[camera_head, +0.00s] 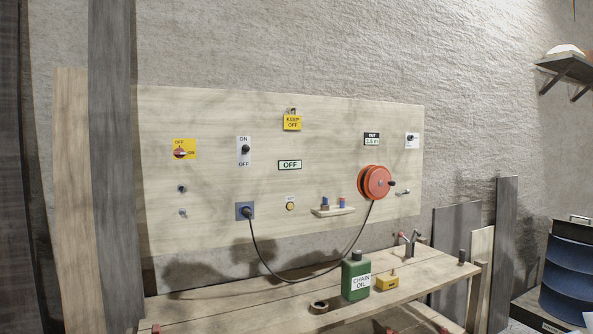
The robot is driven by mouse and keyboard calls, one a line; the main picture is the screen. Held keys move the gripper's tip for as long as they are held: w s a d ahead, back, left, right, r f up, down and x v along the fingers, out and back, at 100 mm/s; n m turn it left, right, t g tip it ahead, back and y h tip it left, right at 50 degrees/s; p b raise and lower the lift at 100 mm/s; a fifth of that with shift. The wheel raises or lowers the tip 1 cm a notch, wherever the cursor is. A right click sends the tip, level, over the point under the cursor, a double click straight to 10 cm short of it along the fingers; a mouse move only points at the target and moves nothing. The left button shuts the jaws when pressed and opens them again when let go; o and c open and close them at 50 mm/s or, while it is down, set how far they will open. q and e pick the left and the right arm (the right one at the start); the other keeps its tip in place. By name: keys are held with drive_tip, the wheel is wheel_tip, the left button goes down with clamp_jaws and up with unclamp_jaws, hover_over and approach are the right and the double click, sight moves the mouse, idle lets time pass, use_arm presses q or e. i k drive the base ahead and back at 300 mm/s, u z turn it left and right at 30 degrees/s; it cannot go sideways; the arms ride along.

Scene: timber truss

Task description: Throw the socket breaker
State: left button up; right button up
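A pale switch plate (244,156) marked ON above and OFF below is on the wooden wall panel, left of its middle. Its black knob (245,149) sits around the plate's middle; I cannot tell which way it is thrown. The plug's cable (270,269) hangs in a loop to an orange reel (375,182). An OFF sign (290,165) is to the right of the switch. Neither gripper is in view.
A yellow-and-red rotary switch (184,149) and a KEEP OFF tag (292,122) are also on the panel. The bench (220,308) below holds a green CHAIN OIL can (356,280), a yellow block (387,283) and a tape roll (318,307). A tall post (112,180) stands left.

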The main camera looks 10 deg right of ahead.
sight(246, 148)
drive_tip(key=u, duration=0.25)
drive_tip(key=i, duration=1.3)
drive_tip(key=z, duration=0.35)
